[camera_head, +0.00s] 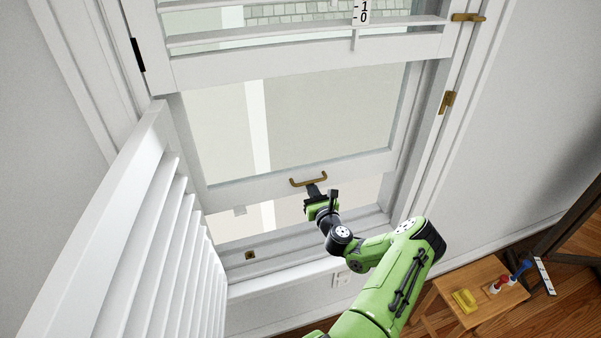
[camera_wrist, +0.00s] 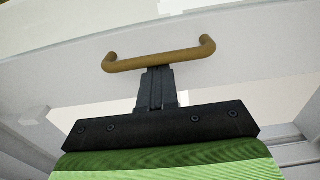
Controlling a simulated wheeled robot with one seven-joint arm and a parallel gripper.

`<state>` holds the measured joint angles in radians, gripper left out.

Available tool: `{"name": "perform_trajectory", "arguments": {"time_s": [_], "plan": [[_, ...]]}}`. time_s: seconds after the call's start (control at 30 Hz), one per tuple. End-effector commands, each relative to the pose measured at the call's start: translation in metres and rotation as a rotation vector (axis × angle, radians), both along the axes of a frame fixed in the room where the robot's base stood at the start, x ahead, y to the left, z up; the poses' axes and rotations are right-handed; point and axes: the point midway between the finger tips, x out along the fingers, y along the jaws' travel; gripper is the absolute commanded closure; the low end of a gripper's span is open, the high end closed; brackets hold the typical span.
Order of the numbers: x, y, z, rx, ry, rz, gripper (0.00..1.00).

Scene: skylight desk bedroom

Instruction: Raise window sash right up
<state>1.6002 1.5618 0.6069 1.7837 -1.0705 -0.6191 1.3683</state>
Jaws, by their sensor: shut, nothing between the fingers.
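The white window sash (camera_head: 232,195) stands partly raised, with an open gap between its bottom rail and the sill (camera_head: 285,254). A brass handle (camera_head: 308,181) is fixed to the bottom rail. It also shows in the wrist view (camera_wrist: 160,60), where it spans the upper middle. My gripper (camera_head: 314,188) is at the handle's middle, just below it in the picture. In the wrist view my gripper's fingers (camera_wrist: 155,72) are together, with their tips at the underside of the bar. Whether they touch it I cannot tell.
A louvred white shutter (camera_head: 150,250) stands open at the left. A brass latch (camera_head: 447,101) is on the right frame, and another brass fitting (camera_head: 467,17) is higher up. A small wooden table (camera_head: 480,280) with several small items stands at the lower right.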

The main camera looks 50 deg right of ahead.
Motion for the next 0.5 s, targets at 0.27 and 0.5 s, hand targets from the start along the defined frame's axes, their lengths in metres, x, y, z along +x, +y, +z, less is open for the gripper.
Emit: {"name": "perform_trajectory", "arguments": {"time_s": [0.27,0.5], "plan": [[0.001,-0.001,0.027,-0.003,-0.010,-0.001,1.00],[0.001,-0.001,0.038,-0.003,-0.010,-0.001,1.00]]}}
